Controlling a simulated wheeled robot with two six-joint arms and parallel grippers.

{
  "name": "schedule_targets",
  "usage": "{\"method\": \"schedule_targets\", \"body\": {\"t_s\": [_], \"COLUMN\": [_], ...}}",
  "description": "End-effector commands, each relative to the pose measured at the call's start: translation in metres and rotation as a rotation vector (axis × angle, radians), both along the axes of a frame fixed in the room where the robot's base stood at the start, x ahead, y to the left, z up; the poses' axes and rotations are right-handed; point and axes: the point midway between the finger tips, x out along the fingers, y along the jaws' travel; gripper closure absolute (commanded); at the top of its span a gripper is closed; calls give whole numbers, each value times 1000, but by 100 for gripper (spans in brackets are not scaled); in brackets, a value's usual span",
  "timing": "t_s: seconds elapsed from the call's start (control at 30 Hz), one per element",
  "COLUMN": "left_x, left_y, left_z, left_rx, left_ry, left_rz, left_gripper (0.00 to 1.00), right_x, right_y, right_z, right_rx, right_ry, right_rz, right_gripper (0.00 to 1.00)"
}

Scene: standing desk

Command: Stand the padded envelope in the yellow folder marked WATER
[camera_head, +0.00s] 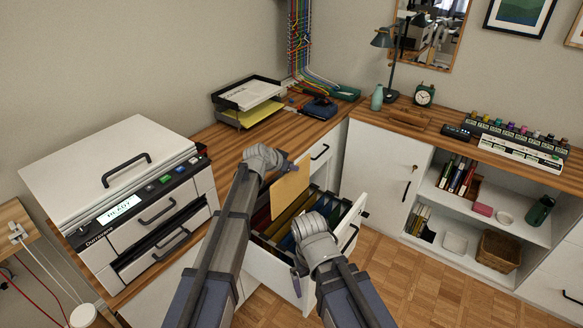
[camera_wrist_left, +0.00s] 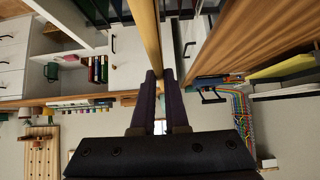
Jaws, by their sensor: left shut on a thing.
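The padded envelope (camera_head: 290,192) is a flat tan rectangle hanging upright, slightly tilted, over the open file drawer. My left gripper (camera_head: 288,168) is shut on its upper edge. In the left wrist view the envelope (camera_wrist_left: 146,35) is seen nearly edge-on between the fingertips (camera_wrist_left: 159,78). Below it the drawer holds hanging folders: a yellow folder (camera_head: 262,221) towards the left, with red, green and blue ones near it. No WATER label is readable. The envelope hides part of the folders. My right gripper (camera_head: 299,283) is at the drawer's near front side, its fingers mostly hidden by its wrist.
The drawer front (camera_head: 349,224) stands out on the right, close to my right arm. A printer-like machine (camera_head: 130,200) is at the left. A paper tray (camera_head: 247,98) stands on the wooden desk behind. Open shelves (camera_head: 480,205) are at the right.

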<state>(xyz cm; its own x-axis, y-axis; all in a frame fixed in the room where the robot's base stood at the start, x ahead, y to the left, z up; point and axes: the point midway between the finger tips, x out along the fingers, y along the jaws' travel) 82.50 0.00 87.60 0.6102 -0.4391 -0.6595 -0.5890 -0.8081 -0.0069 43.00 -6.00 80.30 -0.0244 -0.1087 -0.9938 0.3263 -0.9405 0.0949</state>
Motion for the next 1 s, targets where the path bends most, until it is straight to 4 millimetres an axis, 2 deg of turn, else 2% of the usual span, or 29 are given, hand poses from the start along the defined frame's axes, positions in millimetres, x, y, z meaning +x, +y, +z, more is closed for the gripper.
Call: {"method": "schedule_targets", "body": {"t_s": [0.03,1.0], "left_x": [0,0], "left_y": [0,0], "left_z": [-8,-82], "left_rx": [0,0], "left_ry": [0,0], "left_rz": [0,0], "left_gripper": [100,100], "right_x": [0,0], "right_y": [0,0], "right_z": [-8,-82], "right_rx": [0,0], "right_ry": [0,0], "right_rz": [0,1], "right_gripper": [0,0]}}
